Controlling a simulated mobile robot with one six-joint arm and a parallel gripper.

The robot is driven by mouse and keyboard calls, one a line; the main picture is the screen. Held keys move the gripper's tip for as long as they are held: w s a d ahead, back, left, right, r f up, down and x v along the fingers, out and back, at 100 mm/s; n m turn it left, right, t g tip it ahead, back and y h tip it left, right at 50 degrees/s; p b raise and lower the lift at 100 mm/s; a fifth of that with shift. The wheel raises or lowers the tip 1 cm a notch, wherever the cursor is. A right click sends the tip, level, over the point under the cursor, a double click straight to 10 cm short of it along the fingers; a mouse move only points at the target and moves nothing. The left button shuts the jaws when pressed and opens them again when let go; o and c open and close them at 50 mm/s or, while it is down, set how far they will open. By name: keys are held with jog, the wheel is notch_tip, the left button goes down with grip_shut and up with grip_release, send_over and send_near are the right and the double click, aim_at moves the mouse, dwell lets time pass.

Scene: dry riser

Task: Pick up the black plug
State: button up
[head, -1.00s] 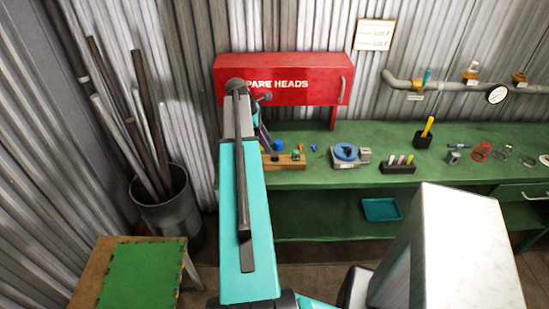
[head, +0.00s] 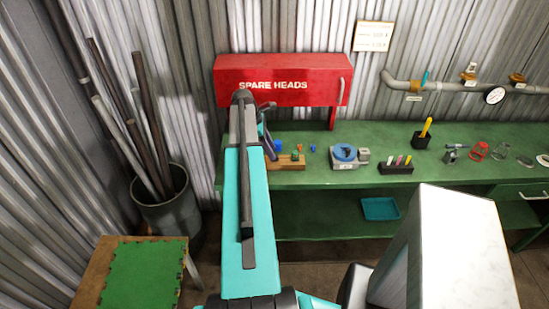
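A wooden block (head: 291,164) lies on the green bench behind the end of my arm. A blue piece (head: 278,146), an orange piece (head: 299,148) and a green piece (head: 295,156) show at the block. I cannot make out a black plug; my arm hides the left part of the block. My gripper (head: 269,143) is seen from behind, at the block's left side and partly hidden by my arm. I cannot tell whether its fingers are open or touch anything.
A red cabinet marked SPARE HEADS (head: 283,80) hangs above and behind the block. A grey fixture with a blue top (head: 344,153) and a dark holder with coloured pens (head: 396,168) stand to the right. A small blue piece (head: 313,147) lies between block and fixture.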

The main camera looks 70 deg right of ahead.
jog(key=shift+p+x, duration=0.35)
jog(key=shift+x, duration=1)
grip_shut()
